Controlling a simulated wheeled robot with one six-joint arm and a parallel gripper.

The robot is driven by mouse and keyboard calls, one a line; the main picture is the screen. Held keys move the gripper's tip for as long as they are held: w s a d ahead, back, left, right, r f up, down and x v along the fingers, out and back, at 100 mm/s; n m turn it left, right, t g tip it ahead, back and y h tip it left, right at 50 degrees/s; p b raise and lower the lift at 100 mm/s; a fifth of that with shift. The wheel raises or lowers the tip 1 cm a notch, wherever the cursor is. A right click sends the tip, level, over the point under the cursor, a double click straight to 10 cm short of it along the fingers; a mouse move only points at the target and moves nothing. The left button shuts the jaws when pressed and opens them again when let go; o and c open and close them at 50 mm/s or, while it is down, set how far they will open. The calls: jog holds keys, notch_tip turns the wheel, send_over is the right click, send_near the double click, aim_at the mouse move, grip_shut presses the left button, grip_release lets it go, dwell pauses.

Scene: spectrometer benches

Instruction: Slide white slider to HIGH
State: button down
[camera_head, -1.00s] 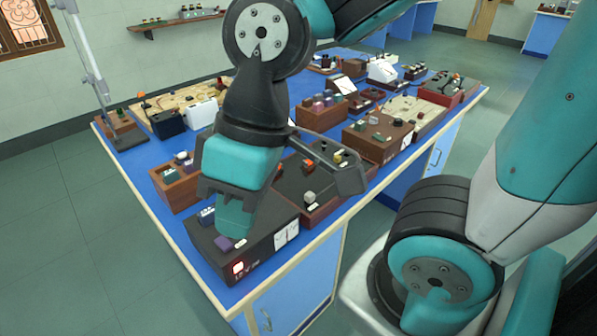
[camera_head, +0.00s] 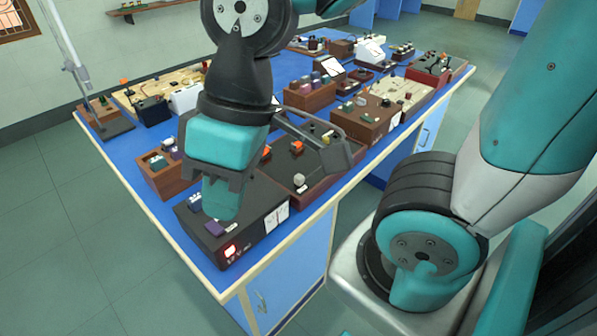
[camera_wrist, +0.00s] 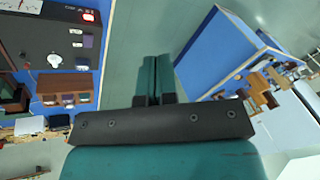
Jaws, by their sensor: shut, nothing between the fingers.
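My gripper (camera_head: 221,200) is shut and empty, over or in front of a black box (camera_head: 258,238) at the near corner of the blue bench in the head view. The shut fingers also show in the wrist view (camera_wrist: 153,80). The box has a lit red display (camera_head: 230,250), a purple knob (camera_head: 214,228) and small labels. In the wrist view the black box (camera_wrist: 40,40) fills the top left, with a white knob-like part (camera_wrist: 54,60) beside a blue one (camera_wrist: 82,61). I cannot tell whether that white part is the slider. No HIGH marking is readable, and my gripper hides part of the box top.
A wooden box with coloured knobs (camera_head: 146,176) stands left of the black box. A dark maroon panel with a pale knob (camera_head: 299,180) lies to its right. Several other instruments crowd the bench behind. Clear floor lies past the bench's left edge.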

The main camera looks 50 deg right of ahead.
dwell(0.4)
jog(key=c, duration=1.5)
grip_release()
jog(key=shift+w+d, duration=0.15)
jog(key=shift+w, duration=0.05)
jog(key=o, duration=0.5)
jog(key=shift+m+t+h, duration=0.3)
jog(key=shift+m+h, duration=0.1)
jog(key=shift+m, duration=0.4)
jog(key=w+d, duration=0.1)
jog(key=w, duration=0.1)
jog(key=w+d, duration=0.1)
jog(key=w, duration=0.1)
jog(key=w+d+f, duration=0.1)
jog(key=shift+w+d+f, duration=0.1)
jog(key=shift+w+d, duration=0.25)
jog(key=shift+w, duration=0.05)
jog(key=shift+o, duration=0.2)
jog(key=m+h, duration=0.3)
jog(key=m, duration=0.2)
send_over(299, 176)
notch_tip(299, 176, down, 10)
notch_tip(299, 176, down, 16)
jog(key=shift+f+p, duration=0.25)
jog(key=shift+p, duration=0.6)
